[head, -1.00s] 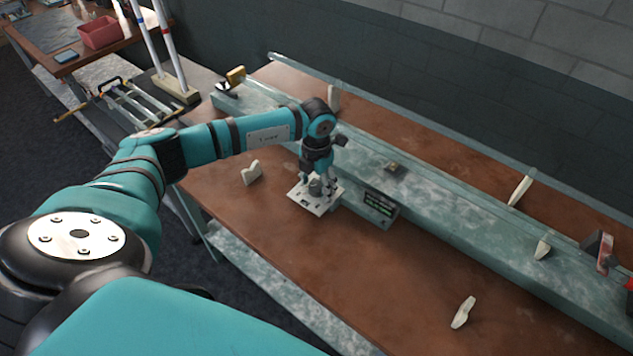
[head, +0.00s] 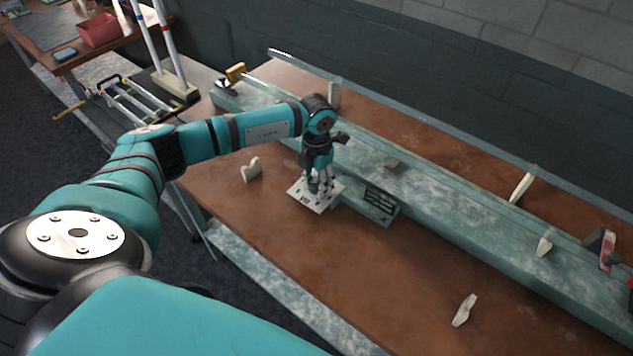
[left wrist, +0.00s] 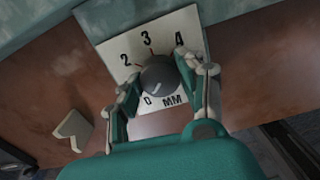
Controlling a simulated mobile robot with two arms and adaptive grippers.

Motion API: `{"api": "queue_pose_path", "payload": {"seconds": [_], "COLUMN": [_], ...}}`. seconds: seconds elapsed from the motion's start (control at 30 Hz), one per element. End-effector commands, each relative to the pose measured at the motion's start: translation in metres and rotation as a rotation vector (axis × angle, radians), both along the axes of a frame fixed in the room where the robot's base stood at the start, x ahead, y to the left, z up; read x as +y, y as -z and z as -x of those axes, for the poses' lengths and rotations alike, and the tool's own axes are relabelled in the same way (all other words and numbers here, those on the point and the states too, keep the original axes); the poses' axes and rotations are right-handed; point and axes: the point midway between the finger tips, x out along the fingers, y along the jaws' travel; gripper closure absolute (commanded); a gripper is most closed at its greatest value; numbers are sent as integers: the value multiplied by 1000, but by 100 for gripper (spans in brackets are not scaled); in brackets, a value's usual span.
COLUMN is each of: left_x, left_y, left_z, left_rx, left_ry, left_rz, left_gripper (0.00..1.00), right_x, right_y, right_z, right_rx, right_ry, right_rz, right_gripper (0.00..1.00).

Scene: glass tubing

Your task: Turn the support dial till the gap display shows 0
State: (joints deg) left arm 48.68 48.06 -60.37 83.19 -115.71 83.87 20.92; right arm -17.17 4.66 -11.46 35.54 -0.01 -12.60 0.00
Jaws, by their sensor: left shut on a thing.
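The support dial is a round dark knob (left wrist: 160,77) on a pale square plate (left wrist: 190,35) marked 0, 2, 3, 4 and MM in the left wrist view. My left gripper (left wrist: 165,80) is shut on the knob, one finger on each side. In the head view the gripper (head: 318,187) points down over the plate (head: 303,198) and mostly hides the knob. The gap display (head: 381,203) is a small dark panel with green text just right of the plate; the text is too small to read. My right gripper is not in view.
A long grey-green beam (head: 455,205) runs along the brown bench (head: 370,275) behind the dial. Pale supports stand on the bench, one left of the dial (head: 251,169) and one at lower right (head: 464,310). The bench front is mostly clear.

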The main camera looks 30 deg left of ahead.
Motion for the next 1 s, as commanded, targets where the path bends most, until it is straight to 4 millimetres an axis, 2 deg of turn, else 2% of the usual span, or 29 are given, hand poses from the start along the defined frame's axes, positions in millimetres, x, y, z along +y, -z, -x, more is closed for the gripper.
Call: {"api": "queue_pose_path", "payload": {"seconds": [0.27,1.0], "left_x": [1,1], "left_y": [3,3], "left_z": [-1,-1], "left_rx": [-4,-4], "left_ry": [199,902], "left_rz": [0,-1], "left_gripper": [93,93], "right_x": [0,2], "right_y": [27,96], "right_z": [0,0], "right_rx": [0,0], "right_ry": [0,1], "right_rz": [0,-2], "right_gripper": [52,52]}}
